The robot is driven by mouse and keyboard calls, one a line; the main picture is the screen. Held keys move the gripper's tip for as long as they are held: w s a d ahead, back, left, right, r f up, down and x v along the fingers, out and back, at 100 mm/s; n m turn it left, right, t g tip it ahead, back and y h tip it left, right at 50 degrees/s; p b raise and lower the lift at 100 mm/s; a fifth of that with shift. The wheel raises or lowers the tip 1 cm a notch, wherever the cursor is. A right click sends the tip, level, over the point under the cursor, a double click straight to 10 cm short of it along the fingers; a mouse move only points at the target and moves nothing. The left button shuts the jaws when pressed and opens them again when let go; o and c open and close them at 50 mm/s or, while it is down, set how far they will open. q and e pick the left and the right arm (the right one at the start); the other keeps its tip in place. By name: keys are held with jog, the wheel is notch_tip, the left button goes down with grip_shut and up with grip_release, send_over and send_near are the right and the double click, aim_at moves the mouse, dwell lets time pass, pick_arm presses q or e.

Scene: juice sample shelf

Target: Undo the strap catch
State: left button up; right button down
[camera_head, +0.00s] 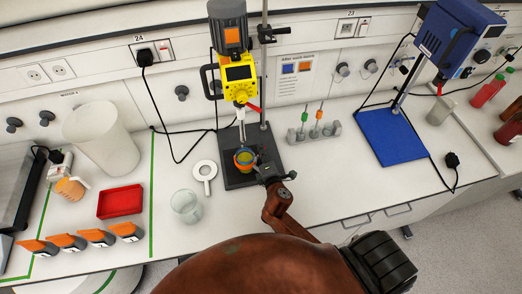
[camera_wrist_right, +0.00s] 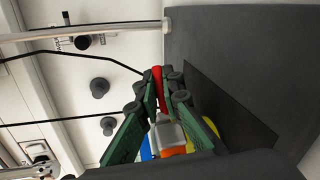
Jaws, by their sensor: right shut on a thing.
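A yellow stirrer (camera_head: 239,76) with a grey motor hangs on a stand over a dark base plate (camera_head: 240,180). Under it stands a small vessel (camera_head: 245,158) with an orange band around it. My right gripper (camera_head: 267,172) is at the vessel's right side. In the right wrist view, the green fingers of my right gripper (camera_wrist_right: 165,105) are closed around a grey strap catch (camera_wrist_right: 169,133), with an orange strap part (camera_wrist_right: 174,152) beside it. The fingers hide part of the catch, and I cannot tell whether it is latched. My left gripper is not in view.
A white ring-shaped tool (camera_head: 204,173) and a clear beaker (camera_head: 186,205) stand left of the base plate. A small rack (camera_head: 314,133) is behind, and a blue stand (camera_head: 392,137) is to the right. The bench in front of the rack is clear.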

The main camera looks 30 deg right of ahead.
jog(key=shift+s+h, duration=0.1)
jog(key=shift+h, duration=0.2)
jog(key=c, duration=2.1)
grip_release()
jog(key=shift+s, duration=0.1)
jog(key=v, duration=1.1)
jog(key=shift+s+a+r, duration=0.15)
jog(key=shift+s, duration=0.2)
